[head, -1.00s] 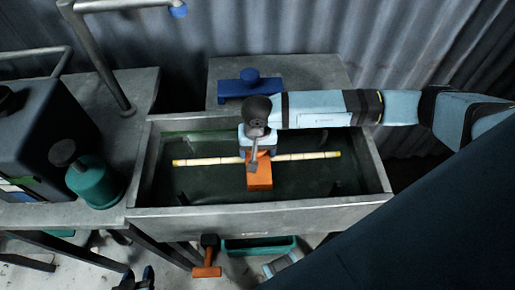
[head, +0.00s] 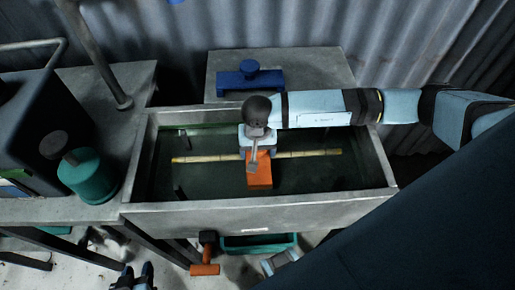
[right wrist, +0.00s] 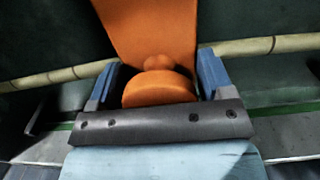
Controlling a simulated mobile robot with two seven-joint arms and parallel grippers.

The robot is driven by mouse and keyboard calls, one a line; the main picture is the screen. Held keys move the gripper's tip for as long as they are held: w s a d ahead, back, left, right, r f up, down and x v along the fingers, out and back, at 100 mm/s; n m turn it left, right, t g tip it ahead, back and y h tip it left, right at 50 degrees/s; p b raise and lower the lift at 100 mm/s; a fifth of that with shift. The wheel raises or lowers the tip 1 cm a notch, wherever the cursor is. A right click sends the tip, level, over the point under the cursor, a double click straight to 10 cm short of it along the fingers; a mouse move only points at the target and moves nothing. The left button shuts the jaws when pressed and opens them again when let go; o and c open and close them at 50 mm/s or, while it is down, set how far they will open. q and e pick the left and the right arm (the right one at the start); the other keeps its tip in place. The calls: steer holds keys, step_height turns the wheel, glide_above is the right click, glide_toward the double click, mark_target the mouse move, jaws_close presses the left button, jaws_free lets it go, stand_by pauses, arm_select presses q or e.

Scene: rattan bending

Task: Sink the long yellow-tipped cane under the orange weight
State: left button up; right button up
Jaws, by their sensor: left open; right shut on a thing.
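The long pale cane with yellow tips (head: 205,158) lies level, left to right, across the grey tank (head: 250,215) of dark water. The orange weight (head: 259,178) sits across the cane's middle and hides that part. My right gripper (right wrist: 160,85) is shut on the weight's round knob, a finger on each side; in the head view its wrist partly covers the weight. The cane (right wrist: 275,45) emerges on both sides of the weight in the right wrist view. The cane looks dulled, as if underwater. My left gripper (head: 138,271) is open and empty, low in front of the tank.
A blue block with a knob (head: 250,78) stands on the bench behind the tank. A green canister (head: 90,178) and dark box stand on the left bench. An orange-and-black tool (head: 206,254) and teal tray (head: 258,243) are below the tank's front.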

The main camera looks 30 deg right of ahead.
steer(key=shift+f+b, duration=0.8)
steer(key=shift+f, duration=0.15)
steer(key=shift+r, duration=0.1)
steer(key=o, duration=1.5)
step_height(320, 180, up, 14)
steer(key=shift+f, duration=0.1)
steer(key=shift+s, duration=0.1)
